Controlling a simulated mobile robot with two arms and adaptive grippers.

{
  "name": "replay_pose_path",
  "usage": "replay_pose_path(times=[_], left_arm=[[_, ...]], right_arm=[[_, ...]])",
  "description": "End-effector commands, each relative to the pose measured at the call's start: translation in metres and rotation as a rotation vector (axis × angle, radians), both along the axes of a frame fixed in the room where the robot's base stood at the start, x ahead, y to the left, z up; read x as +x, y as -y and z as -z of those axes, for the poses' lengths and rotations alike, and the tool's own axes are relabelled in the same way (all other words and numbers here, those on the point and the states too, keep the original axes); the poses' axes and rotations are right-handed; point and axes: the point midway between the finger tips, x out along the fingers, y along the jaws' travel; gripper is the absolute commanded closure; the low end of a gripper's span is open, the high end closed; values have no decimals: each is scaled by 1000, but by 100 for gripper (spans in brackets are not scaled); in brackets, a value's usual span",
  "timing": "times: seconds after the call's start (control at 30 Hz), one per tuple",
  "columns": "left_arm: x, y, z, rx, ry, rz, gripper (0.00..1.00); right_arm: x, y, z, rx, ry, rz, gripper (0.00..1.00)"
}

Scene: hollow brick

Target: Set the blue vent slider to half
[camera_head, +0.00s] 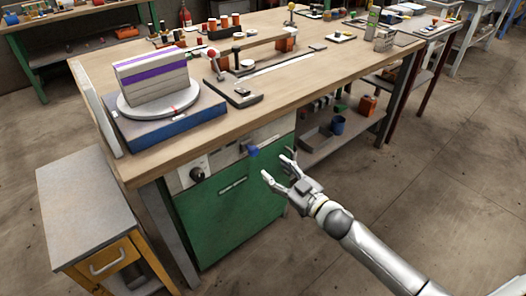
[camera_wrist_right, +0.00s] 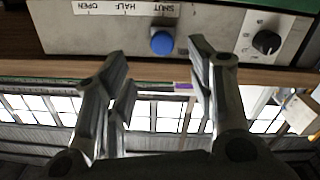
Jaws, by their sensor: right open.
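The blue vent slider knob (camera_head: 252,151) sticks out from the grey panel (camera_head: 226,160) at the front of the workbench. In the right wrist view the panel appears upside down, and the blue knob (camera_wrist_right: 162,42) stands at the SHUT end of a label strip (camera_wrist_right: 125,8) marked OPEN, HALF and SHUT. My right gripper (camera_head: 278,166) is open and empty, just in front of the panel and to the right of the knob in the head view. In the wrist view the knob shows beyond the space between its fingers (camera_wrist_right: 160,72), apart from them. My left gripper is out of view.
A black rotary knob (camera_head: 197,174) sits on the same panel, left of the slider. A green cabinet door (camera_head: 228,205) lies below. The workbench top (camera_head: 275,100) overhangs the panel and holds a turntable with a striped block (camera_head: 152,78). Open floor lies to the right.

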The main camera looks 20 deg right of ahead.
Motion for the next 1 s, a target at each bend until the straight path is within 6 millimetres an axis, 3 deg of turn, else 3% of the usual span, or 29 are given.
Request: replay_pose_path(times=[0.17, 0.7, 1.0], left_arm=[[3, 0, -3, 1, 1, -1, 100], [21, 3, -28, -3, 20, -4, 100], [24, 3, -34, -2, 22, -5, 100]], right_arm=[[11, -6, -5, 3, 11, -7, 49], [89, -33, -4, 2, 9, -4, 49], [102, -38, -4, 1, 7, -5, 49]])
